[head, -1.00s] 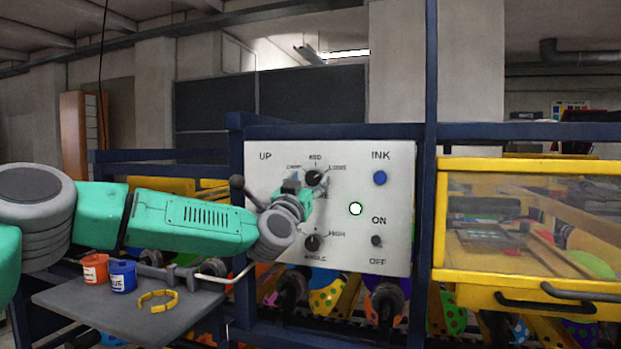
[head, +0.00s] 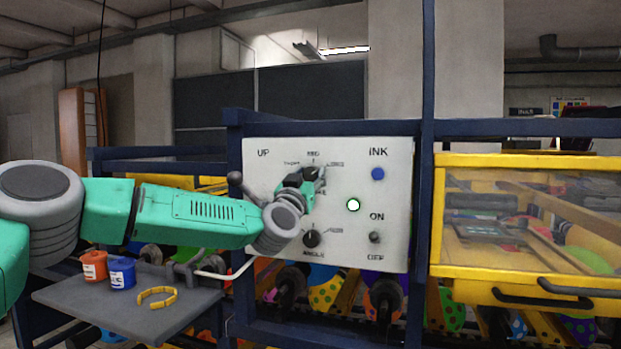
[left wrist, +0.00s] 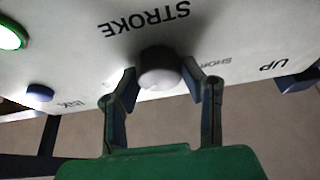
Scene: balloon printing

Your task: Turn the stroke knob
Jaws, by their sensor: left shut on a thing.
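The white control panel (head: 335,235) faces me, with the stroke knob (head: 312,172) near its top, under a scale with MID and LONG marks. In the left wrist view the stroke knob (left wrist: 160,68) is a rounded grey cap below the word STROKE. My left gripper (head: 308,179) is at the knob, its fingers on either side and shut on it. The fingers partly hide the knob and its label in the head view. My right gripper is not in view.
The angle knob (head: 311,239) sits just below my left gripper. A blue ink button (head: 377,174), a lit round button (head: 353,205) and an ON/OFF switch (head: 375,237) are to the right. A lever (head: 235,179) juts out at the panel's left edge.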

